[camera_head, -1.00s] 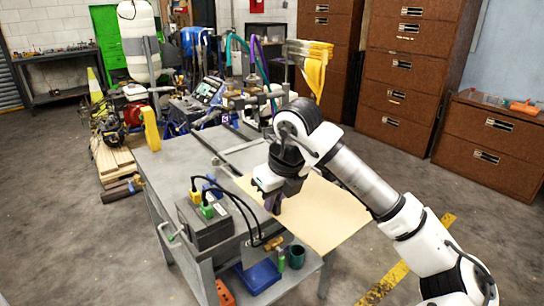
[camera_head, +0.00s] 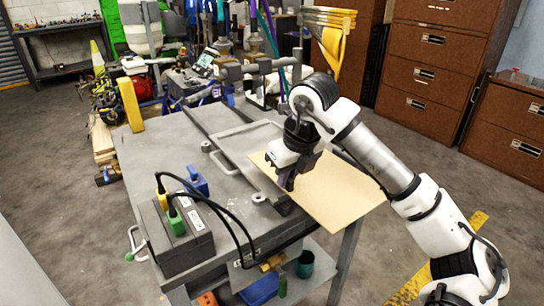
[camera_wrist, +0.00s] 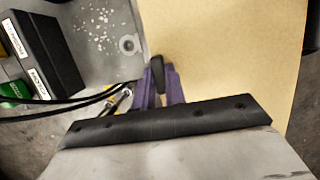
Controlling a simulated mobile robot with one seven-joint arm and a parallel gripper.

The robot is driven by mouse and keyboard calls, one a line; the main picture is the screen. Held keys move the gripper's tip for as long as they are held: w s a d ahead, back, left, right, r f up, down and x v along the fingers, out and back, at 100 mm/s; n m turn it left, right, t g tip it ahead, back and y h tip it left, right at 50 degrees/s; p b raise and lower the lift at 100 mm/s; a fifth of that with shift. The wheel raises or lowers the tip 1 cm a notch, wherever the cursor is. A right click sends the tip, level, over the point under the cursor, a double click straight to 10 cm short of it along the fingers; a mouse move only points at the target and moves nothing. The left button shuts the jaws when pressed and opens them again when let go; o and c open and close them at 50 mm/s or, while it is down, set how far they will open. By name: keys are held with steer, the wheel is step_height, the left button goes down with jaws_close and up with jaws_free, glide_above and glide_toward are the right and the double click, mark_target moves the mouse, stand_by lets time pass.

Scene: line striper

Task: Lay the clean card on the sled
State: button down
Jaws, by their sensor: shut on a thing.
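The clean card (camera_head: 335,190) is a flat tan sheet. My gripper (camera_head: 288,180) is shut on the card near its left edge in the head view. The card overhangs the bench's right side. The wrist view shows the card (camera_wrist: 225,55) filling the right half, with the purple fingers of my gripper (camera_wrist: 158,85) at its edge. The sled looks to be the grey framed plate (camera_head: 232,148) on the bench, left of the card. The card hides part of its right side, and I cannot tell whether they touch.
A grey box (camera_head: 175,235) with yellow and green plugs and black cables stands at the bench's near left. A blue block (camera_head: 197,180) is beside it. A yellow block (camera_head: 131,105) stands at the far left corner. The left middle of the grey bench (camera_head: 150,160) is clear.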

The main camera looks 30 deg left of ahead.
steer(key=w+a+p, duration=0.1)
steer(key=w+a, duration=0.1)
steer(key=a, duration=0.3)
steer(key=w+a+p, duration=0.2)
steer(key=a, duration=0.4)
steer(key=w+a+p, duration=0.1)
steer(key=w+a, duration=0.1)
steer(key=a, duration=0.3)
steer(key=shift+w+a, duration=0.15)
steer(key=shift+w, duration=0.15)
steer(key=shift+f+p, duration=0.6)
steer(key=shift+f, duration=1.15)
steer(key=c, duration=1.5)
jaws_free()
steer(key=shift+o, duration=0.2)
steer(key=shift+r, duration=0.1)
